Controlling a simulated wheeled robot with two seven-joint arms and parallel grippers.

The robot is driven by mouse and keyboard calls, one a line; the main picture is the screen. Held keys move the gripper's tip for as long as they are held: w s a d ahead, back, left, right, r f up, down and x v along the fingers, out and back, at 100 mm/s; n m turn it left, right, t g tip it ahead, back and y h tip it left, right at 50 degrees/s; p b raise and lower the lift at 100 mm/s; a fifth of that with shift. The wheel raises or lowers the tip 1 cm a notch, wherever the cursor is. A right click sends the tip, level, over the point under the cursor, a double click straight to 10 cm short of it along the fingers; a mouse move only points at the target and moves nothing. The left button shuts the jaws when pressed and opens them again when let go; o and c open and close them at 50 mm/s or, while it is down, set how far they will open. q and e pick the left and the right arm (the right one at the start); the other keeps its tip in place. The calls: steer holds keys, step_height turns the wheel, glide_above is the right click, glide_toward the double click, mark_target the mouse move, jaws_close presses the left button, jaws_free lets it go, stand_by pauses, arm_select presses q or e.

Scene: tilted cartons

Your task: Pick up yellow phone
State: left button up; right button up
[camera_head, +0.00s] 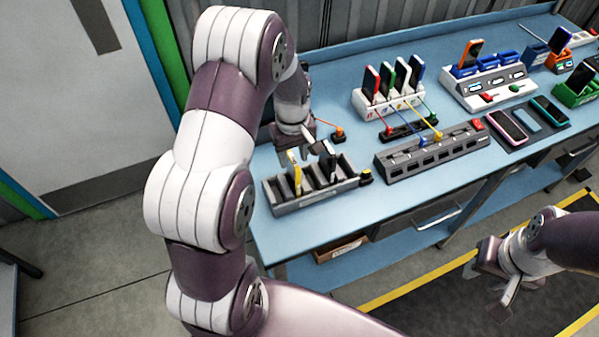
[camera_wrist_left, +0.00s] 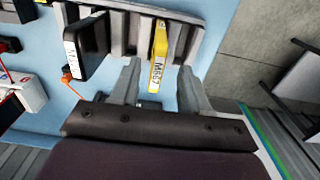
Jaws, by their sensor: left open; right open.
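The yellow phone (camera_head: 294,176) stands upright in a slot near the left end of a grey slotted rack (camera_head: 313,197) at the left of the bench. In the left wrist view, the yellow phone (camera_wrist_left: 158,58) has a white label and sits between the fingertips of my open left gripper (camera_wrist_left: 157,82), with a gap on each side. In the head view my left gripper (camera_head: 305,149) is just above and behind the rack. My right gripper (camera_head: 488,284) is open and empty, low at the right, beyond the bench's front edge.
A black phone (camera_head: 327,163) stands in the same rack, and shows in the left wrist view (camera_wrist_left: 86,48). A power strip (camera_head: 432,150) lies right of the rack. A white charger with several upright phones (camera_head: 388,103) stands behind. Other chargers fill the far right.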

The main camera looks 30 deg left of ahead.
mark_target(293, 159)
arm_select(q)
steer(key=f, duration=0.1)
steer(key=f+p, duration=0.1)
steer(key=f, duration=0.1)
steer(key=w+f+p, duration=0.1)
steer(key=f, duration=0.1)
steer(key=shift+a+f, duration=0.2)
steer(key=shift+a, duration=0.05)
steer(key=shift+f, duration=0.15)
steer(key=shift+s, duration=0.15)
steer(key=shift+c, duration=0.6)
jaws_close()
steer(key=shift+r, duration=0.45)
step_height(293, 159, up, 9)
steer(key=b, duration=0.2)
steer(key=shift+r+b, duration=0.1)
steer(key=shift+b, duration=0.2)
